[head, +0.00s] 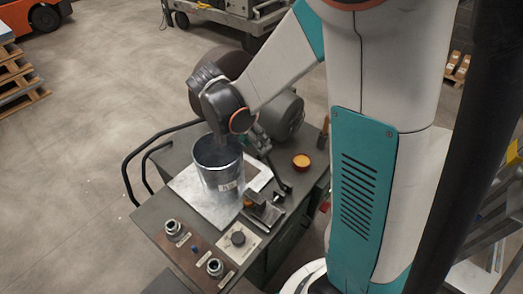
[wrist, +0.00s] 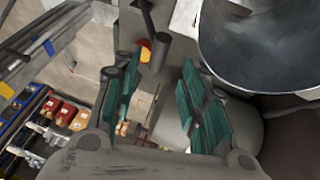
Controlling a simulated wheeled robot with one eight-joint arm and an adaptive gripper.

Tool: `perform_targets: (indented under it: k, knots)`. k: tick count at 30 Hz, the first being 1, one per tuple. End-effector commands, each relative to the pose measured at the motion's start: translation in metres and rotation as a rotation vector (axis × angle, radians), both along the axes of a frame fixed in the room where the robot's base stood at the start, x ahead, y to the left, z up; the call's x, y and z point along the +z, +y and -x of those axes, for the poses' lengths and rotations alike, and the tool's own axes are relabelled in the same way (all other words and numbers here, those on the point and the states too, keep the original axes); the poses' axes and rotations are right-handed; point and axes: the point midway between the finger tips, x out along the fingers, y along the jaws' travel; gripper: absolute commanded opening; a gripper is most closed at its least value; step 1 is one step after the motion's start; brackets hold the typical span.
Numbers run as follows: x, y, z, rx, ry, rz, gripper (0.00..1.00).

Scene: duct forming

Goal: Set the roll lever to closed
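A dark lever with a thick cylindrical grip (wrist: 158,52), which I take to be the roll lever, shows at the top of the wrist view. In the head view its dark knob (head: 285,187) stands on the machine top, right of the metal duct (head: 217,165). My gripper (wrist: 161,72) is open, its teal-padded fingers spread on either side of the grip's lower end. No contact is clear. Any open or closed marking is too small to read.
An orange button (head: 301,161) sits right of the lever. The duct (wrist: 270,40) fills the wrist view's upper right, close to my gripper.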

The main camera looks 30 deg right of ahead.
Motion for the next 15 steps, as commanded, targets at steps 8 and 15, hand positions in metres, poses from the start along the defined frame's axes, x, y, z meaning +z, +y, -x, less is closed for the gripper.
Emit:
perform_targets:
  k: [8,15]
  knots:
    - [-0.051,-0.023,0.001,-0.001,0.001,0.0,0.4]
    - [-0.073,-0.034,0.002,0.001,0.0,0.0,0.4]
